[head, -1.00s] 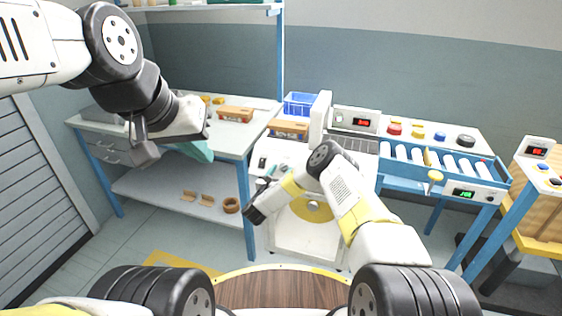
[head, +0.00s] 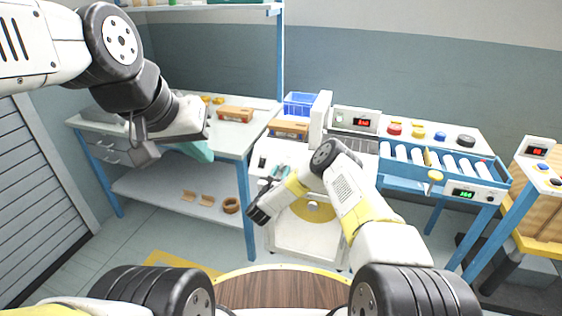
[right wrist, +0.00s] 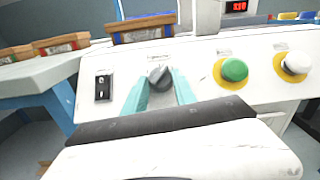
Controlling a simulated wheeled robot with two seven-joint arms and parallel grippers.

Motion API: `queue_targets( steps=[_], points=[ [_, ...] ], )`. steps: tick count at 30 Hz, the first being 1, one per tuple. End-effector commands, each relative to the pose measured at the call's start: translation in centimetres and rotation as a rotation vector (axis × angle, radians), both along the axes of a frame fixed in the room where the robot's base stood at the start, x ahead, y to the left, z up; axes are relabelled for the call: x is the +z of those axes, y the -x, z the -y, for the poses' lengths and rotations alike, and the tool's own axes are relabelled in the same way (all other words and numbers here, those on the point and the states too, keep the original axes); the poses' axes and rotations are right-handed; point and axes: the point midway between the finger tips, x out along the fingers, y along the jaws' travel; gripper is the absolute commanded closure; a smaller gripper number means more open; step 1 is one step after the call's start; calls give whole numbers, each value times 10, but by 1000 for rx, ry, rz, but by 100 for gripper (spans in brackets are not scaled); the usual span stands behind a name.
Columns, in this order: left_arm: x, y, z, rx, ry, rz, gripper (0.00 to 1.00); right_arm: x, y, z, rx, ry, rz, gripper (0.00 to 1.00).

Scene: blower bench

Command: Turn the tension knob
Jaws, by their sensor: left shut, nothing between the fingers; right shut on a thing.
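The tension knob (right wrist: 159,77) is a dark grey dial on the white front panel of the machine. It sits between the teal fingers of my right gripper (right wrist: 160,84), which is shut on it. In the head view my right gripper (head: 268,180) is at the machine's left front, mostly behind my wrist, and the knob cannot be made out. My left gripper (head: 201,151) is shut and empty in front of the left table, partly hidden by my own arm.
A black rocker switch (right wrist: 103,88) is left of the knob. A green button (right wrist: 234,70) and a white button (right wrist: 296,63) are to its right. A roller conveyor (head: 440,165) stands right of the machine. The left table (head: 235,138) holds small parts.

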Motion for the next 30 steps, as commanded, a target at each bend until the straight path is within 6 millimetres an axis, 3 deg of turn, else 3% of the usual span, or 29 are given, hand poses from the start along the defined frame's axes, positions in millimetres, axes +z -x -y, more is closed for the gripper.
queue_targets(
  steps=[30],
  points=[
    [0, 0, 0, 0, 0, 0, 100, 7, -1, 21, 634, 611, -197, 100]
  ],
)
